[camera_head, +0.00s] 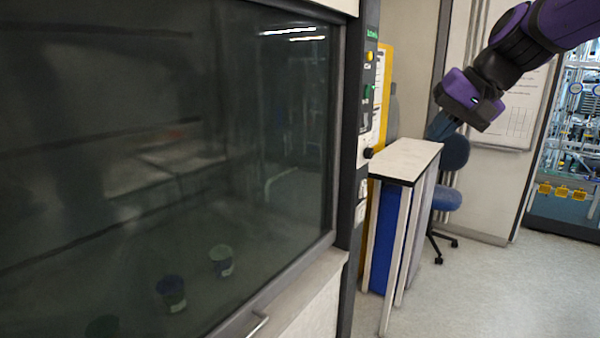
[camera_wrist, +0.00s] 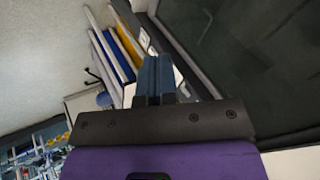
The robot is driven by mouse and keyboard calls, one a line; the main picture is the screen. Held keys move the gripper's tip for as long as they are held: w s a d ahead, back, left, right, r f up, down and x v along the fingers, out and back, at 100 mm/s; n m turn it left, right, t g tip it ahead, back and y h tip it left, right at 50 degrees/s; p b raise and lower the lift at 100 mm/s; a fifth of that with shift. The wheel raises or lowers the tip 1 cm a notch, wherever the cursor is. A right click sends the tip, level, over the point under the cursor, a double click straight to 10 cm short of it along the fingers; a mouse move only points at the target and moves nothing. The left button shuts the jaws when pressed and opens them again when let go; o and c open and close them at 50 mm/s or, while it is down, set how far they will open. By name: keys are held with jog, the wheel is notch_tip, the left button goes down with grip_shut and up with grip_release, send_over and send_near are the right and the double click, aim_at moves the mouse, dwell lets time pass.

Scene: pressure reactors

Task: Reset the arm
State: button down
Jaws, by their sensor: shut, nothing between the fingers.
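My gripper (camera_head: 440,128) hangs in the air at the upper right of the head view, at the end of my purple and black arm. Its dark blue fingers point down and to the left, just above the far end of a narrow white-topped table as the picture shows it. In the wrist view my gripper (camera_wrist: 155,62) has its two fingers side by side and closed together. Nothing shows between them. The gripper touches nothing that I can make out.
A large dark glass sash (camera_head: 170,150) of a cabinet fills the left, with several cups behind it. A control panel (camera_head: 368,90) edges it. The narrow table (camera_head: 408,160) stands beside it, a blue chair (camera_head: 447,197) behind. Open floor (camera_head: 490,290) lies at the lower right.

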jog(key=s+d+f+h, duration=0.1)
jog(key=s+d+f, duration=0.1)
jog(key=s, duration=0.5)
jog(key=s+d+f+n+h, duration=0.1)
jog(key=s+d+f+h, duration=0.1)
jog(key=s, duration=0.6)
jog(key=s+d+f+n+h, duration=0.1)
jog(key=s+f, duration=0.3)
jog(key=s, duration=0.3)
jog(key=shift+s+d+f+h, duration=0.15)
jog(key=shift+s+d+h, duration=0.1)
jog(key=shift+d+h, duration=0.15)
